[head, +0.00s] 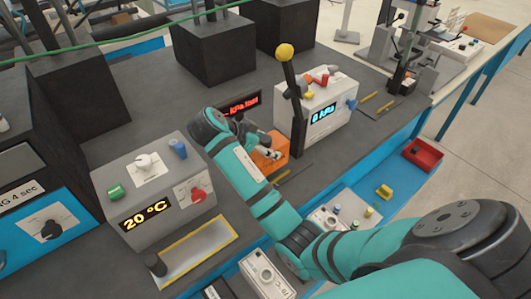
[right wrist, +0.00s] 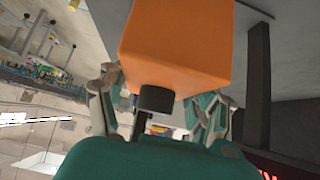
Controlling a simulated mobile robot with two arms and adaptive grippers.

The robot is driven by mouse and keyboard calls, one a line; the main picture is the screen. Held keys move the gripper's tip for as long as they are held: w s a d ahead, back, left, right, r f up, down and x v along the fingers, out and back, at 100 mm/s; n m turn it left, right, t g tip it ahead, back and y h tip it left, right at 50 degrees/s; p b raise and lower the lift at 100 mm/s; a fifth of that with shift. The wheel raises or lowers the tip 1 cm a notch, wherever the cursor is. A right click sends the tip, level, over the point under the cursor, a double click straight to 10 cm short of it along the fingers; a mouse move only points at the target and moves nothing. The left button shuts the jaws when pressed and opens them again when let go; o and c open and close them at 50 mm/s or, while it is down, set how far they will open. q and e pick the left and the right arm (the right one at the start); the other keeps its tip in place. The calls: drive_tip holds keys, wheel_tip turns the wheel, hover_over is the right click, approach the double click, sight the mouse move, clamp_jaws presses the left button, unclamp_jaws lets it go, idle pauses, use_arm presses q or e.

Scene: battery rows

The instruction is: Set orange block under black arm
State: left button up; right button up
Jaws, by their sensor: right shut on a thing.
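The orange block (head: 270,161) is held in my right gripper (head: 266,153), near the middle of the grey bench. In the right wrist view the orange block (right wrist: 178,45) fills the top centre, with gripper fingers on both sides of it. The black arm (head: 291,85) is a long lever with a yellow ball on top, standing just right of the block. A dark bar, probably this arm, shows in the right wrist view (right wrist: 258,85). Whether the block touches the bench is unclear. My left gripper is out of view.
A pressure box (head: 325,118) with a blue display stands right of the black arm. A temperature box (head: 150,190) reading 20 °C is at the left, with a yellow-edged metal tray (head: 204,250) before it. A red bin (head: 422,156) is at the right. Dark blocks stand behind.

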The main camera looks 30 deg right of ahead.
wheel_tip(320, 180, down, 2)
drive_tip(key=shift+s+f, duration=0.1)
drive_tip(key=shift+f+p, duration=0.3)
drive_tip(key=shift+f, duration=0.05)
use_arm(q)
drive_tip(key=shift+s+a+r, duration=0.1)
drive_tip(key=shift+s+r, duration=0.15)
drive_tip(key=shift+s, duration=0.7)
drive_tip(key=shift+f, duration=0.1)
use_arm(e)
drive_tip(key=shift+f, duration=0.15)
drive_tip(key=o, duration=1.7)
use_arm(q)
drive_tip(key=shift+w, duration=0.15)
